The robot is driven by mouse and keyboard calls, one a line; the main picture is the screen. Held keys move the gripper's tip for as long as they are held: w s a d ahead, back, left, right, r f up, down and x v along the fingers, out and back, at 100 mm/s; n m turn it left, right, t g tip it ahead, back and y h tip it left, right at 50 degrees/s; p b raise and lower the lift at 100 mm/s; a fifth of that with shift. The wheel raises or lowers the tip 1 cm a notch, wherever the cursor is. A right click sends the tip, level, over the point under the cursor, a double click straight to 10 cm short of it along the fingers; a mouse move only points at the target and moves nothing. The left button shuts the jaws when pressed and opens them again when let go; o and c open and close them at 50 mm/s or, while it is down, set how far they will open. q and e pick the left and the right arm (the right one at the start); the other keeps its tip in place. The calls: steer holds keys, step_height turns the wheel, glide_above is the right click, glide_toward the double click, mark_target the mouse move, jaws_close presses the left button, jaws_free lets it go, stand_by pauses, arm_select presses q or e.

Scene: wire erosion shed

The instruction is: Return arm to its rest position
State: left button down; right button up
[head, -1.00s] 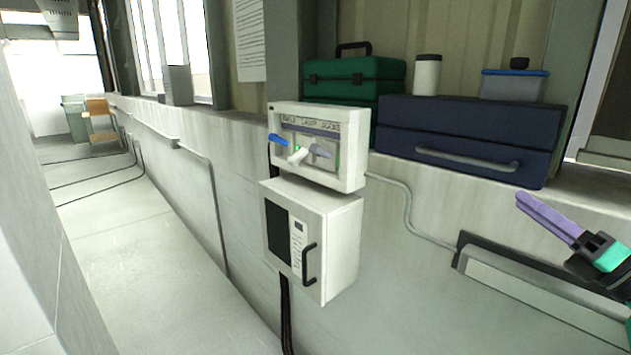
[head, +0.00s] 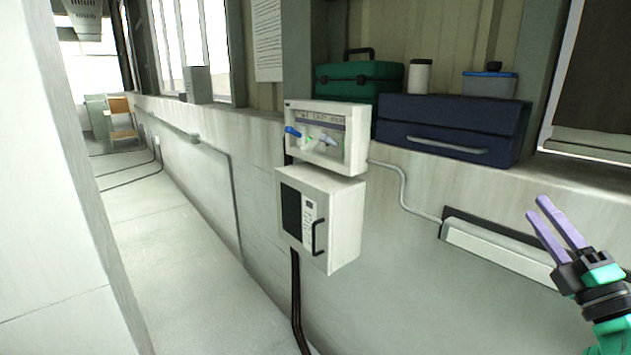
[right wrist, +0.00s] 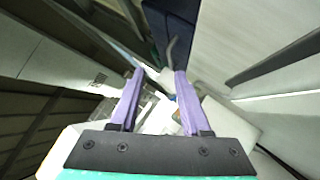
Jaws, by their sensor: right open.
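My right gripper (head: 548,226) is at the right side of the head view, with two purple fingers spread apart and nothing between them. It points up and to the left, in front of the wall below the ledge, and is apart from the switch panel. The fingers also show open and empty in the right wrist view (right wrist: 157,92). The white switch panel (head: 355,140) on the wall has a blue lever (head: 292,131), a pale lever and a grey lever (head: 328,141). My left gripper is not in view.
A white cabinet (head: 345,232) with a black handle hangs below the panel. A long grey-white fixture (head: 495,252) runs along the wall near my right gripper.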

steer(key=s+a+f+m+g+h, duration=0.15)
steer(key=f+m+g+h, duration=0.3)
steer(key=f+m, duration=0.6)
steer(key=s+f+m+g+h, duration=0.2)
steer(key=f+m+g+h, duration=0.35)
steer(key=f, duration=0.85)
steer(key=s+a+f+m+g+y, duration=0.5)
steer(key=s+a+f+g+y, duration=0.35)
steer(key=s+a+f, duration=0.65)
step_height(320, 180, down, 17)
steer(key=g, duration=0.2)
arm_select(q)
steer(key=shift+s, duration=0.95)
arm_select(e)
steer(key=s+d+f+g, duration=0.2)
steer(key=s+f, duration=1.7)
steer(key=f, duration=0.2)
steer(key=shift+s+d+f+h, duration=0.15)
steer(key=shift+d+f+h, duration=0.1)
steer(key=shift+h, duration=0.2)
